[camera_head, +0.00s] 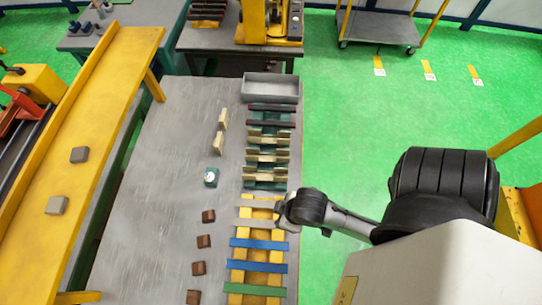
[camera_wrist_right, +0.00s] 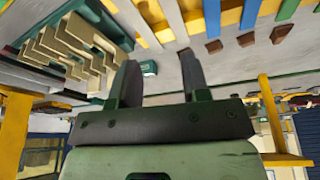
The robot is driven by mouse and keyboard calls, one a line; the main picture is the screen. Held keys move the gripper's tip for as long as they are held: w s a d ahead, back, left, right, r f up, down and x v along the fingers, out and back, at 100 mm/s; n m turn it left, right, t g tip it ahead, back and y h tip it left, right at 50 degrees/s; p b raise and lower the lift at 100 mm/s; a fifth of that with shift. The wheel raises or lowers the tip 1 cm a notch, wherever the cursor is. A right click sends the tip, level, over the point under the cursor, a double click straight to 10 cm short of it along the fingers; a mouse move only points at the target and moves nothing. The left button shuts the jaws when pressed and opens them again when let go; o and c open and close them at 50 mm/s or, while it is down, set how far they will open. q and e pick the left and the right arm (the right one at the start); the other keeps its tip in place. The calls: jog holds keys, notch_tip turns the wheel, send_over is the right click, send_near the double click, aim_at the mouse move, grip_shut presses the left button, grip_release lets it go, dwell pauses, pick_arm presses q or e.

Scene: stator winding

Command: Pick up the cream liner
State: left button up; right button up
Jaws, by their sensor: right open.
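Two cream liners stand apart on the bare grey table, one at the upper middle (camera_head: 223,119) and one just below it (camera_head: 218,143) in the head view. More cream liners (camera_head: 268,158) lie across a green rack on the table's right side. Cream liners (camera_wrist_right: 84,40) also fill the upper left of the right wrist view, left of the fingers. My right gripper (camera_head: 282,213) is over the table's right edge, below the green rack in the picture. In the wrist view its fingers (camera_wrist_right: 160,72) are apart with nothing gripped. My left gripper is not in view.
A yellow rack (camera_head: 236,274) with grey, blue and green strips lies near my right gripper. A grey tray (camera_head: 270,88) stands behind the green rack. Several brown blocks (camera_head: 204,241) and a small green-white part (camera_head: 211,177) sit mid-table. The table's left part is clear.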

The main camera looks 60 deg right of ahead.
dwell(0.3)
jog(key=o, duration=0.5)
jog(key=shift+d, duration=0.15)
